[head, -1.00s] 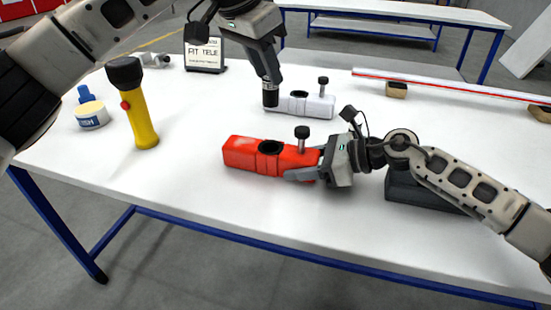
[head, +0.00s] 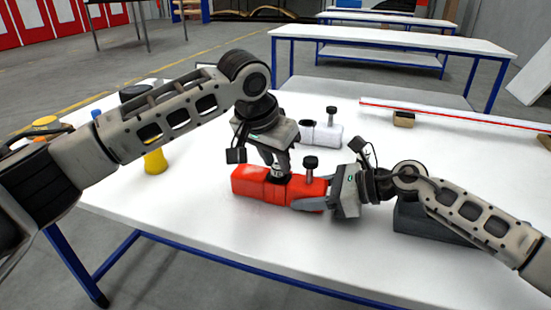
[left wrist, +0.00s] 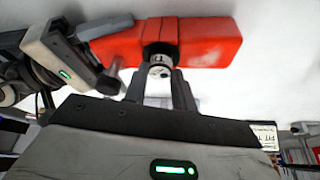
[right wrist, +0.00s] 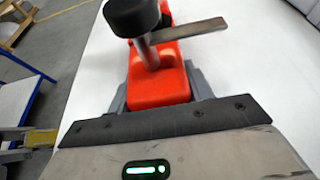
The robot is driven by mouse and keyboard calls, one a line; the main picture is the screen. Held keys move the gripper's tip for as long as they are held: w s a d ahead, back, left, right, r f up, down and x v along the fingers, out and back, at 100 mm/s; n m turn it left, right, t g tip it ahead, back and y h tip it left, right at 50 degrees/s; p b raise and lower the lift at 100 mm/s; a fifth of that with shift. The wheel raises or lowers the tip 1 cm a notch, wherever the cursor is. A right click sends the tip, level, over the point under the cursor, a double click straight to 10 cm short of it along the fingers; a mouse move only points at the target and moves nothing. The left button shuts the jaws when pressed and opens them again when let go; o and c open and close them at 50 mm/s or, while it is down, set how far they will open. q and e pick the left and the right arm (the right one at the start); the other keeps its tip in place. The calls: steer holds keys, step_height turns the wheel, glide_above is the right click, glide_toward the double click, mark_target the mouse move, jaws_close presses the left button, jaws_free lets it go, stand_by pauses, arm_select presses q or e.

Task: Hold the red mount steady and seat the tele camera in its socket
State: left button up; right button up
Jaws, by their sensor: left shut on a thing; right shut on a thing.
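The red mount (head: 249,184) lies on the white table, also in the left wrist view (left wrist: 204,42) and the right wrist view (right wrist: 158,88). A black-knobbed screw (head: 310,163) stands up from it. My right gripper (head: 308,202) is shut on the mount's right end, one finger on each side in the right wrist view. My left gripper (head: 279,167) points down over the socket, shut on the tele camera (left wrist: 159,71). The camera's pale end shows between the fingers at the dark socket collar (left wrist: 160,50); its lower part is hidden, so I cannot tell its depth.
A white mount (head: 325,135) with its own knob lies just behind. A yellow flashlight (head: 155,161) is partly hidden behind my left arm. A white rail with a red stripe (head: 455,112) rests on wooden blocks at the back right. The table front is clear.

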arm_select(q)
steer(key=shift+f, duration=0.2)
steer(key=o, duration=1)
steer(key=shift+r, duration=0.1)
steer(key=v, duration=1.2)
arm_select(e)
steer(key=o, duration=1.2)
steer(key=shift+c, duration=0.2)
